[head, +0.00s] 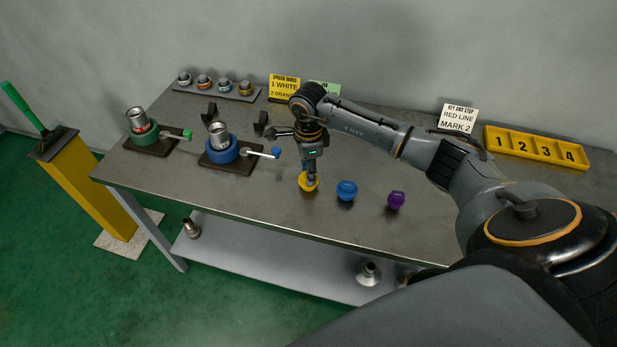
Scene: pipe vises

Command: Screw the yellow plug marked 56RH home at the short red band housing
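The yellow plug (308,184) is on the table near the front edge, left of the other plugs. My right gripper (309,172) points down right at its top, with the fingertips at the plug. I cannot tell whether the fingers are closed on it, and its marking is not readable. Two grey metal housings stand in vises on the left: one (136,118) in the green vise (146,137), one (217,132) in the blue vise (222,151). Their bands are too small to tell. My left gripper is not in view.
A blue plug (346,190) and a purple plug (396,200) stand right of the yellow one. A numbered yellow tray (535,148), sign cards (458,118) and a rack of small banded parts (215,89) are at the back. Vise handles stick out rightward.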

